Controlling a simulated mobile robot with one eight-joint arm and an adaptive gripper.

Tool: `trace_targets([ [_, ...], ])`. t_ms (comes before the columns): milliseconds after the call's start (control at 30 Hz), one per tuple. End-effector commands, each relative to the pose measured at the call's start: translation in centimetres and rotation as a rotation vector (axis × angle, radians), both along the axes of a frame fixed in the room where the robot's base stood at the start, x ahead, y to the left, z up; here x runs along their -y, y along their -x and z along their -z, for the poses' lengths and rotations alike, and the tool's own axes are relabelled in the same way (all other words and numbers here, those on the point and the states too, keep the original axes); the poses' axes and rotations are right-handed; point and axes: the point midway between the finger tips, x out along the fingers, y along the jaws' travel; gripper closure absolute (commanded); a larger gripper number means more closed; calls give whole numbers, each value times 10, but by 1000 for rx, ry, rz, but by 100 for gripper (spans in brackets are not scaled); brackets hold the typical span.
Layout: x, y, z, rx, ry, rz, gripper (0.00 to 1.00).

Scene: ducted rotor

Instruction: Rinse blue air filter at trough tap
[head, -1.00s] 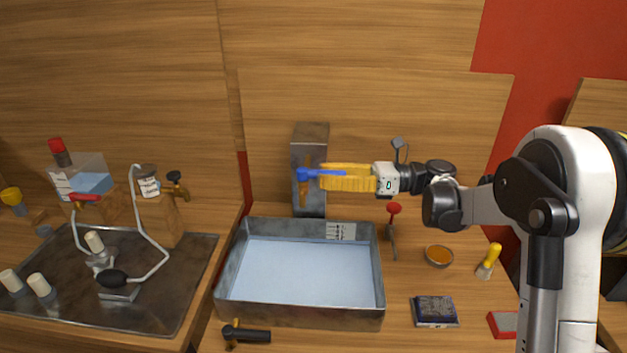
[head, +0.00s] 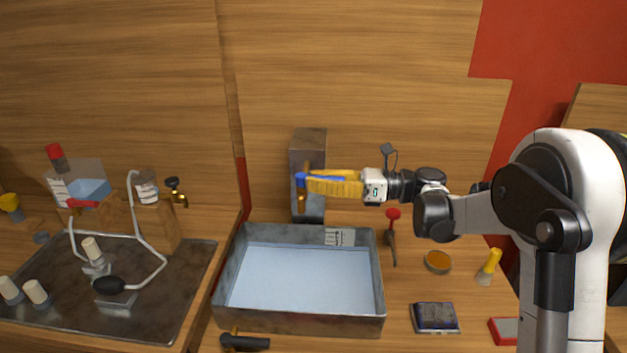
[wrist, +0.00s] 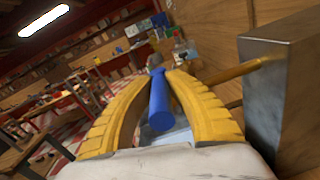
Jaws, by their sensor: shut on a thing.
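The grey metal trough (head: 372,270) holds pale blue water. Behind it stands a grey tap post (head: 309,145) with a brass spout (head: 302,200) and a blue lever (head: 301,181). My gripper (head: 312,183), with yellow ribbed fingers, is shut on the blue lever. In the wrist view the lever (wrist: 160,105) lies between the two fingers, with the post (wrist: 263,95) at the right. A dark blue, grey-framed square block (head: 435,316), which looks like the air filter, lies on the bench right of the trough, away from my gripper. Any water flow cannot be made out.
Right of the trough are a red-knobbed tool (head: 392,235), an orange-filled bowl (head: 438,261), a yellow-handled brush (head: 488,267) and a red-edged box (head: 504,330). A black-handled tool (head: 245,342) lies in front. A metal tray (head: 150,315) with tubing and bottles is left.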

Motion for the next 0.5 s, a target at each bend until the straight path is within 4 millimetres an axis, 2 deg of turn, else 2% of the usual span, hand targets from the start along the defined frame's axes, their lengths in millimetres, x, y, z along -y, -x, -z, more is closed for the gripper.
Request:
trace_targets([
  [233,-2,7,0,0,2,200,100],
  [500,-1,6,0,-1,2,226,100],
])
